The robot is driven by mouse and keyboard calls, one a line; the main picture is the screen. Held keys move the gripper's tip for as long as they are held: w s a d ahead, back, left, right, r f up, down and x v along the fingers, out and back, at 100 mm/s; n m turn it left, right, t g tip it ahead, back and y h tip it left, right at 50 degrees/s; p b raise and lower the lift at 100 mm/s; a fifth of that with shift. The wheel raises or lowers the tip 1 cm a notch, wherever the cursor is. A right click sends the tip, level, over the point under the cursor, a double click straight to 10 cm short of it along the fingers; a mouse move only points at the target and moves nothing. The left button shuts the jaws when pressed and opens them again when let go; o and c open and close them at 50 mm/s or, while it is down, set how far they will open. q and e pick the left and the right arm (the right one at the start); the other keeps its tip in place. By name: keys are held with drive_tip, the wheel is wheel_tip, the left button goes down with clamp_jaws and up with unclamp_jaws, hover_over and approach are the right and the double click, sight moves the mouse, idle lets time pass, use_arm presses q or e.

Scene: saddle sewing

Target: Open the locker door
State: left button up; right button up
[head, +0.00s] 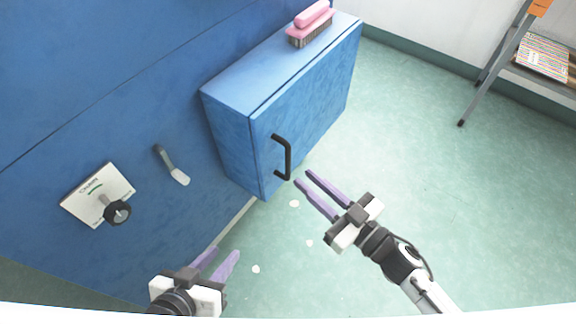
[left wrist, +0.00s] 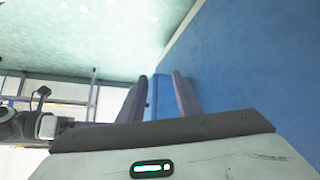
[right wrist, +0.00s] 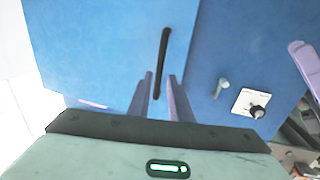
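The locker is a blue box with a blue door (head: 315,112) and a black bar handle (head: 282,157) near the door's lower left end in the head view. The door looks shut. My right gripper (head: 303,179) is open and empty, with its purple fingers pointing at the handle, just short of it in the head view. In the right wrist view the handle (right wrist: 163,62) stands upright ahead of the fingers and a little above their tips. My left gripper (head: 226,252) is open and empty, low beside the blue wall and away from the locker.
A pink brush (head: 311,24) lies on top of the locker. A white plate with a black knob (head: 117,212) and a lever (head: 172,166) are on the blue wall. A grey shelf rack (head: 500,70) stands at right. The green floor between is mostly clear, with small white specks.

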sight(288, 176)
drive_tip(key=b+x, duration=0.1)
drive_tip(key=x, duration=0.6)
drive_tip(key=shift+w+a, duration=0.2)
drive_tip(key=shift+w, duration=0.05)
clamp_jaws()
